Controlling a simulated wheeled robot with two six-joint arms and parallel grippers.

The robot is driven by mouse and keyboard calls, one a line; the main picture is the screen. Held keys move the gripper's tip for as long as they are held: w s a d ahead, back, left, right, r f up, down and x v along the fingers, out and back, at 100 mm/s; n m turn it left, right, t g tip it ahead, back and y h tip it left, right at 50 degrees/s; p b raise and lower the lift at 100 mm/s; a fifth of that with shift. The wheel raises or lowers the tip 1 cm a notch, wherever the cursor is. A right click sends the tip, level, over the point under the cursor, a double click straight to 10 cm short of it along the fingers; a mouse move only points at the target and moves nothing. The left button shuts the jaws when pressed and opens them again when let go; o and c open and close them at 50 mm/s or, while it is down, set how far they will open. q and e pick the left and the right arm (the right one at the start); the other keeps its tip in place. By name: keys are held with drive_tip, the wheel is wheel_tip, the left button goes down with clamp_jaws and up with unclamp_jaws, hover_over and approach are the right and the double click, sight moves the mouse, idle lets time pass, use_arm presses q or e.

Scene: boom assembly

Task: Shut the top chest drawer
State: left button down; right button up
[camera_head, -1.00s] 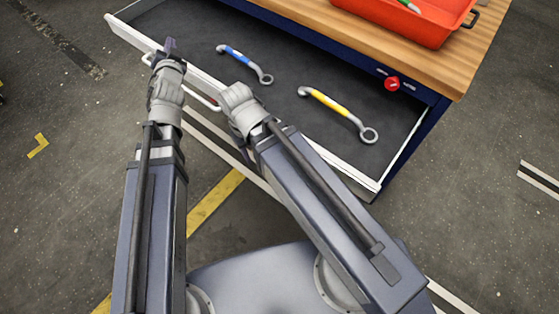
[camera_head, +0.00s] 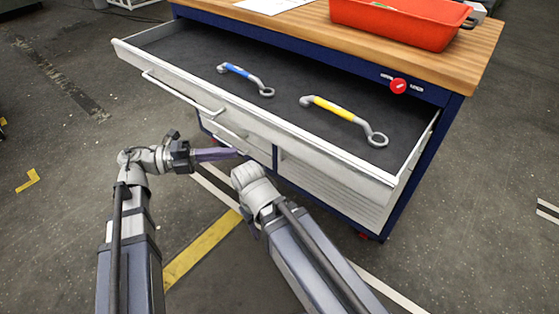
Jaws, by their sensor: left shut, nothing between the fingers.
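The top chest drawer (camera_head: 262,121) is pulled far out of the blue chest (camera_head: 447,125). Its white front faces me, with a long bar handle (camera_head: 182,93) on the left half. My left gripper (camera_head: 238,153) is shut and empty. It points right, below the handle and in front of the chest's lower drawers, and looks apart from the top drawer's front. My right arm's wrist (camera_head: 254,184) is right of the left gripper's tips; its gripper is hidden behind the wrist.
A blue-handled wrench (camera_head: 243,77) and a yellow-handled wrench (camera_head: 335,110) lie in the drawer. A red bin (camera_head: 395,24) stands on the wooden top (camera_head: 460,55). Lower drawers are closed.

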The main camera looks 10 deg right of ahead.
use_arm(q)
approach(294, 144)
drive_tip(key=s+d, duration=0.3)
drive_tip(key=shift+w+d+r, duration=0.15)
drive_tip(key=shift+w+d, duration=0.65)
drive_tip(key=shift+d, duration=0.1)
drive_tip(key=shift+w+d, duration=0.35)
drive_tip(key=shift+d, duration=0.2)
